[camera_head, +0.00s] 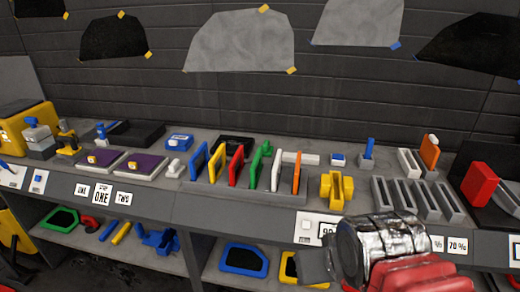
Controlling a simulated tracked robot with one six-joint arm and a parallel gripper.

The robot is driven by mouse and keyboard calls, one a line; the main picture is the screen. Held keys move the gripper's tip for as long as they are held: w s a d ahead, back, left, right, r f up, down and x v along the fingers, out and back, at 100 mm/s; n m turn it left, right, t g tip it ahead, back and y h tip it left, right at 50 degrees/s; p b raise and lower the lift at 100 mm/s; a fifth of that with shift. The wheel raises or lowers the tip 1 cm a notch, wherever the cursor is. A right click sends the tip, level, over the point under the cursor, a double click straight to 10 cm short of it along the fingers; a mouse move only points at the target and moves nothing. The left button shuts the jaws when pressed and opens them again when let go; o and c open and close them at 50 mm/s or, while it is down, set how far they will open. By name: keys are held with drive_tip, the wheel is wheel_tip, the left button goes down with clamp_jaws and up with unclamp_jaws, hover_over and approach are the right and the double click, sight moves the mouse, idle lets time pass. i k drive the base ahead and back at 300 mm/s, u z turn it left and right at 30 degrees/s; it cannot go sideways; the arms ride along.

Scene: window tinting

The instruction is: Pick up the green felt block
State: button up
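The green felt block (256,169) stands on edge in a grey slotted rack (284,196) on the bench. It is tilted slightly, between a red block (236,166) on its left and a white block (276,170) on its right. Its lower edge is hidden in the rack. My gripper (313,266) is at the lower right, in front of the bench edge and apart from the green block. Its fingers are only partly visible, so I cannot tell whether it is open or shut.
Blue (199,161), yellow (216,163) and orange (297,173) blocks share the rack. A small green object (267,147) stands behind it. Purple pads (140,166) lie left.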

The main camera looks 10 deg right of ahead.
sight(268, 151)
drive_tip(key=u, duration=0.35)
drive_tip(key=i, duration=1.3)
drive_tip(key=u, duration=0.25)
